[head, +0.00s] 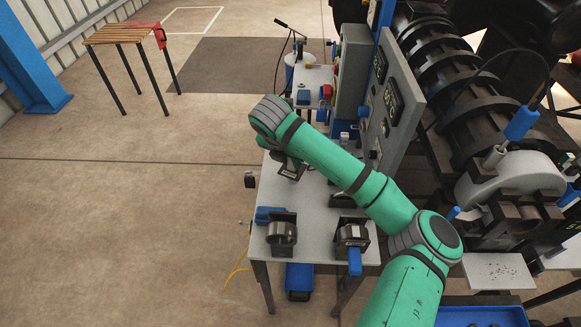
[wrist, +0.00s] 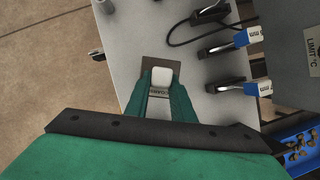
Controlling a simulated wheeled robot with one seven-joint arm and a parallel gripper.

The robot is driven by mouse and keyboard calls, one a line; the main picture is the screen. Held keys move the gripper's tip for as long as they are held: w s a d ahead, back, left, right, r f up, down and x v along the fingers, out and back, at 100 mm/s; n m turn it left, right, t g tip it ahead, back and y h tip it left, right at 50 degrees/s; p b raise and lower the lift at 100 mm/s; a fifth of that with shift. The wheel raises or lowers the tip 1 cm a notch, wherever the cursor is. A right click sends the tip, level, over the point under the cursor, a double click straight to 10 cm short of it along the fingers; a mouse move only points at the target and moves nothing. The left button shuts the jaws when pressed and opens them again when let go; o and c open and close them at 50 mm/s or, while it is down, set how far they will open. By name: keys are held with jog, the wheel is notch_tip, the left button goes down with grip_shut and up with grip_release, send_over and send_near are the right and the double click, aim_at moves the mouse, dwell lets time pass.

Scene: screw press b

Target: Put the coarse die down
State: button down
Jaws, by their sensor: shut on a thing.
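My gripper (wrist: 160,97) is shut on the coarse die, a pale block (wrist: 162,77) with a lettered label band that I take to read "COARSE". The green fingers close on its left and right sides in the wrist view. A brown square (wrist: 148,65) shows beneath or just beyond the block on the grey table (wrist: 135,25). I cannot tell whether the die touches the surface. In the head view the dark end of my gripper (head: 287,168) is low over the table's back left part, and the arm hides much of the table's middle.
Two dark stands (head: 283,233) (head: 349,232) sit at the table's front, the right one with a blue handle (head: 355,262).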

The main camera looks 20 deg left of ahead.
aim_at(288, 165)
jog(key=shift+w+a+f, duration=0.15)
jog(key=shift+a+f, duration=0.1)
jog(key=shift+a, duration=0.05)
jog(key=shift+w+f, duration=0.2)
jog(key=shift+f, duration=1.65)
jog(key=c, duration=1.5)
grip_release()
jog(key=shift+c, duration=0.2)
jog(key=shift+a, duration=0.1)
jog(key=v, duration=1.2)
